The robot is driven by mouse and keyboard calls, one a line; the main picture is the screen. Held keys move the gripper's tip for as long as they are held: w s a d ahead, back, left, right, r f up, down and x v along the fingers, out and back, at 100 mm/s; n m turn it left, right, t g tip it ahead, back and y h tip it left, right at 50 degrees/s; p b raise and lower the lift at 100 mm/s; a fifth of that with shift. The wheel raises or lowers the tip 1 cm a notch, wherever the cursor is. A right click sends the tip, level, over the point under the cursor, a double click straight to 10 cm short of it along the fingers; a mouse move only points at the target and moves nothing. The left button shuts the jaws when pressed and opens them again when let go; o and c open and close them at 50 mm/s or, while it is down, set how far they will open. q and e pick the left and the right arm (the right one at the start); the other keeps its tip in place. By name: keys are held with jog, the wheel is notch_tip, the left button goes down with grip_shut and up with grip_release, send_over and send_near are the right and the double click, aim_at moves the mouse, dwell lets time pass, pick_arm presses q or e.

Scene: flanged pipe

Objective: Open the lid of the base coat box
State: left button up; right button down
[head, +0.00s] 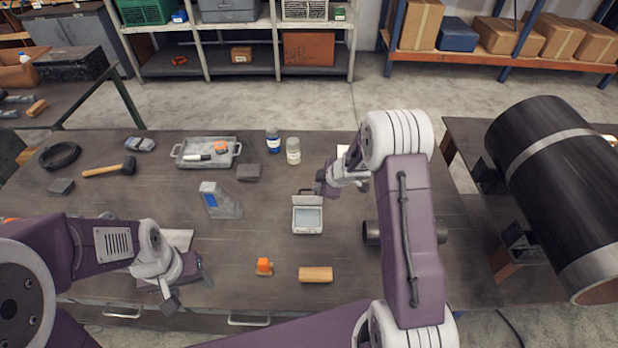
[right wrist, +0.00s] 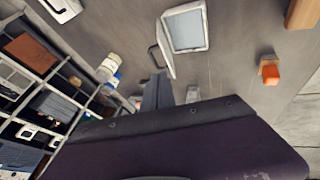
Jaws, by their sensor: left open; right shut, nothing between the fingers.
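The base coat box (head: 307,221) is a small pale box on the middle of the table, with a light blue-grey inside showing. Its lid (head: 310,200) stands raised at the box's far edge. In the right wrist view the open box (right wrist: 187,27) shows at the top, with the lid (right wrist: 167,50) and its dark handle seen nearly edge-on. My right gripper (head: 320,189) is shut and empty just behind the lid; I cannot tell whether it touches it. Its fingers show in the right wrist view (right wrist: 157,88). My left gripper (head: 188,291) is open and empty at the table's front left.
Two jars, blue-labelled (head: 273,142) and pale (head: 293,152), stand behind the box. A grey tray (head: 178,164), a hammer (head: 108,167) and a grey block-like tool (head: 220,202) lie left. An orange-topped piece (head: 264,267) and wooden block (head: 315,275) lie in front. A dark pipe piece (head: 371,233) lies right.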

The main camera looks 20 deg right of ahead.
pick_arm(q)
jog(key=shift+s+r, duration=0.1)
jog(key=shift+r, duration=0.7)
pick_arm(e)
jog(key=x, duration=0.9)
jog(key=shift+w+a+r, duration=0.1)
jog(key=shift+a, duration=0.05)
